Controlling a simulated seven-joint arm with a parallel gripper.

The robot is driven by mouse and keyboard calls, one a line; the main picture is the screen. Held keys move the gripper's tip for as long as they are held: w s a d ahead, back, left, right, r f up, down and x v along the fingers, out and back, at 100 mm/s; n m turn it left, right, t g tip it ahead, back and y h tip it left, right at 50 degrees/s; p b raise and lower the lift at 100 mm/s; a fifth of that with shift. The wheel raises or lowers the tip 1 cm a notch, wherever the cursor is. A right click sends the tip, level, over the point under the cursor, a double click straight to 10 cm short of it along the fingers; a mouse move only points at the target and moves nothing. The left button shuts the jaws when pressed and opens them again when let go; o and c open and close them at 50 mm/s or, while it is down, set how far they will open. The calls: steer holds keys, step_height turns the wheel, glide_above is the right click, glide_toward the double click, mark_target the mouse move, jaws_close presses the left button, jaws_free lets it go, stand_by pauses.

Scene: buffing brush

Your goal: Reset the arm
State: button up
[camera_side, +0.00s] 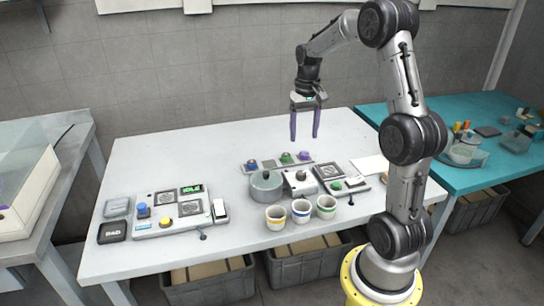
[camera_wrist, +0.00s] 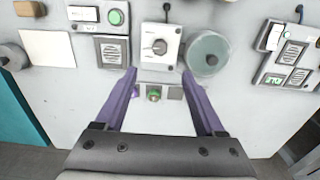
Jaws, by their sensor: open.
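My gripper (camera_side: 305,138) hangs above the back of the white table (camera_side: 150,160), with its two purple fingers pointing down. It also shows in the wrist view (camera_wrist: 159,74). The fingers are apart, with nothing between them. My arm is raised and bent over the table, clear of the objects on it.
Below stand a grey round pot (camera_side: 266,186), a knob box (camera_side: 299,182), a strip with coloured knobs (camera_side: 270,164) and several striped cups (camera_side: 301,211). A teal table (camera_side: 470,118) holds containers. The back left of the white table is clear.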

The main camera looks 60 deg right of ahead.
steer(key=a+r+n+t+h, duration=0.1)
steer(key=a+r+n+t, duration=0.1)
steer(key=a+r, duration=0.55)
steer(key=a+r+n+t, duration=0.1)
steer(key=a+r+n, duration=0.25)
steer(key=a, duration=0.65)
steer(key=s+a+f+n+t, duration=0.1)
steer(key=s+a+f, duration=0.1)
steer(key=s+a, duration=0.3)
steer(key=s+a+f+n+t+y, duration=0.1)
steer(key=s+a, duration=0.3)
steer(key=s, duration=0.5)
steer(key=shift+s+a+f+n+t, duration=0.3)
steer(key=shift+a+f+n, duration=0.05)
steer(key=shift+n, duration=0.4)
